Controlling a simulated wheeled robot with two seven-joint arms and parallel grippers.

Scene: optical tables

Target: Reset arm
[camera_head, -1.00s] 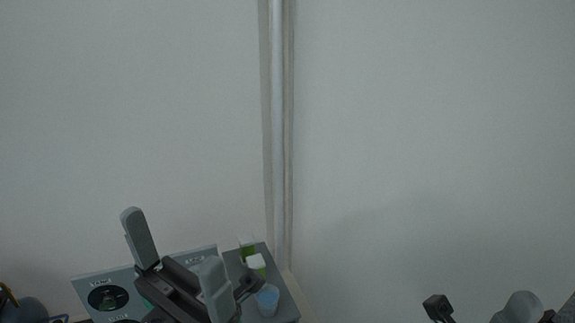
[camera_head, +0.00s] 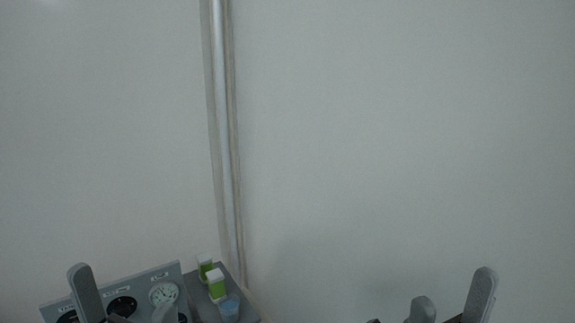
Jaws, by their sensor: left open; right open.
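My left gripper (camera_head: 124,301) is at the lower left of the head view, in front of a grey panel. Its two grey fingers stand apart, with nothing seen between them. The lower part of this gripper is cut off by the frame's bottom edge. My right gripper (camera_head: 453,299) is at the lower right, in front of the bare wall. Its grey fingers are apart and nothing is seen between them. Most of the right arm is out of view.
The grey panel (camera_head: 145,283) carries round dials. A vertical pipe (camera_head: 222,120) runs down the pale wall (camera_head: 400,130).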

